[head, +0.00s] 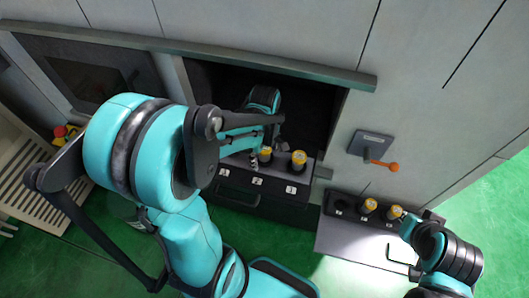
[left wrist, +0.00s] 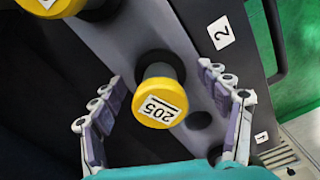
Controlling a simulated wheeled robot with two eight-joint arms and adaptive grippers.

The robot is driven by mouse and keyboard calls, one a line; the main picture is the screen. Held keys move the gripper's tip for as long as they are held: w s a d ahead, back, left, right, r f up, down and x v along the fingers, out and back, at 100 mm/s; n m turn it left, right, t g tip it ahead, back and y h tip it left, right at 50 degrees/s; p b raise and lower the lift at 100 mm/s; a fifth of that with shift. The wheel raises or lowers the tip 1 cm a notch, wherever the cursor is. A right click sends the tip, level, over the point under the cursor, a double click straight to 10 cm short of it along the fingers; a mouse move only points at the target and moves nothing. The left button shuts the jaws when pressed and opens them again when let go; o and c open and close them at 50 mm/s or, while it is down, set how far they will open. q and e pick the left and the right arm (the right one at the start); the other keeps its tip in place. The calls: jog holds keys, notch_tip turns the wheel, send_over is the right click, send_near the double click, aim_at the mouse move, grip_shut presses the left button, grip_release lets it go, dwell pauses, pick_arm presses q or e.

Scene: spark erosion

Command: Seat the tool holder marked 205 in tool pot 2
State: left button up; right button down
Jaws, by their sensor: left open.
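The tool holder marked 205 (left wrist: 160,103) has a yellow cap and stands in the rack pot beside the label 2 (left wrist: 221,33) in the left wrist view. In the head view it is the yellow-capped holder (head: 265,154) behind the middle label. How deep it sits is hidden by its cap. My left gripper (left wrist: 166,112) is open, with one finger on each side of the cap and visible gaps; it also shows in the head view (head: 266,149). My right arm is at the lower right; its gripper (head: 408,225) is too unclear to read.
A dark empty pot (left wrist: 198,120) lies on the other side. A side shelf (head: 350,238) carries two yellow-capped holders (head: 369,205) and an empty place. An orange-handled lever (head: 382,165) is on the wall.

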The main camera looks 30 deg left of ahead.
pick_arm(q)
notch_tip(320, 180, up, 12)
jog(key=shift+f, duration=0.1)
notch_tip(320, 180, up, 7)
jog(key=p, duration=0.5)
jog(key=shift+p, duration=0.3)
dwell(0.5)
